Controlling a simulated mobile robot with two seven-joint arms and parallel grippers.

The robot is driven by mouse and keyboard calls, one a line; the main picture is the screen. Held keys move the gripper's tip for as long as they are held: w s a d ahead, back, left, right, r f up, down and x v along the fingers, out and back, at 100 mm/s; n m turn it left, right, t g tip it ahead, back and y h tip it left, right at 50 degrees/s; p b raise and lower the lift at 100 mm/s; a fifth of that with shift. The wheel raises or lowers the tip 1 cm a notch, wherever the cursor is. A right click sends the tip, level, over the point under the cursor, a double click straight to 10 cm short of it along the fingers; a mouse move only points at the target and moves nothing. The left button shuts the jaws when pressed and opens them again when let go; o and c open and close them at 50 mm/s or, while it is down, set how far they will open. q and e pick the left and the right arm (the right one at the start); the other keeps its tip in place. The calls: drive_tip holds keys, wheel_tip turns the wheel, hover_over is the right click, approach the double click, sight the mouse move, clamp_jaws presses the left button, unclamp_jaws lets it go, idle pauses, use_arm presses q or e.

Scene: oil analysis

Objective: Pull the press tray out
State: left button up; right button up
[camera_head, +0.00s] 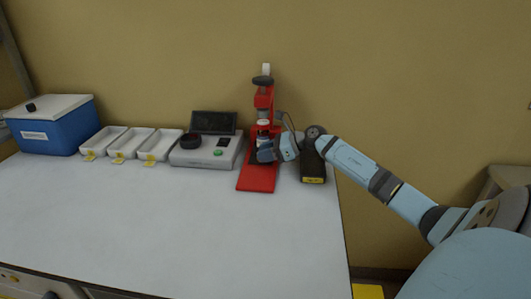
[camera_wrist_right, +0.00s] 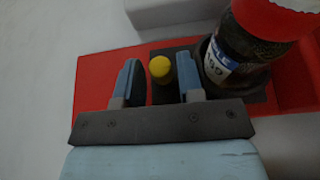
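The red press (camera_head: 262,100) stands upright near the back of the table on a long red base (camera_head: 257,182). In the right wrist view, its dark press tray (camera_wrist_right: 262,96) lies over the red base (camera_wrist_right: 92,88). A dark, labelled bottle (camera_wrist_right: 228,58) stands at the tray. A yellow-tipped dark handle (camera_wrist_right: 160,68) is between the two fingers of my right gripper (camera_wrist_right: 159,80). The fingers are apart, with the handle close to both; contact is unclear. In the head view, my right gripper (camera_head: 267,151) is low at the press, hiding part of the tray. My left gripper is not seen.
Left of the press stand a grey instrument (camera_head: 207,155) with a dark screen, several white trays (camera_head: 160,143) and a blue box (camera_head: 58,132) with a white lid. A dark block (camera_head: 313,165) is close right. The table front (camera_head: 190,235) is clear.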

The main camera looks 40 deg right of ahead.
sight(261, 186)
clamp_jaws()
drive_tip(key=s+a+p, duration=0.1)
drive_tip(key=s+a, duration=0.1)
drive_tip(key=s+a+p, duration=0.2)
drive_tip(key=a, duration=0.1)
drive_tip(key=s+a+p, duration=0.1)
drive_tip(key=s+a, duration=0.2)
drive_tip(key=shift+a+r, duration=0.15)
drive_tip(key=shift+a, duration=0.25)
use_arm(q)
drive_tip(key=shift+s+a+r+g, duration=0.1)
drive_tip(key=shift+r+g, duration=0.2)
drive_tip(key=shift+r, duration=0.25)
use_arm(e)
drive_tip(key=shift+s+f, duration=0.1)
drive_tip(key=shift+f, duration=0.15)
drive_tip(key=shift+c, duration=0.7)
unclamp_jaws()
drive_tip(key=shift+a, duration=0.1)
drive_tip(key=shift+o, duration=0.7)
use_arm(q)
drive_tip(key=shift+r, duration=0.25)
use_arm(e)
drive_tip(key=shift+r, duration=0.1)
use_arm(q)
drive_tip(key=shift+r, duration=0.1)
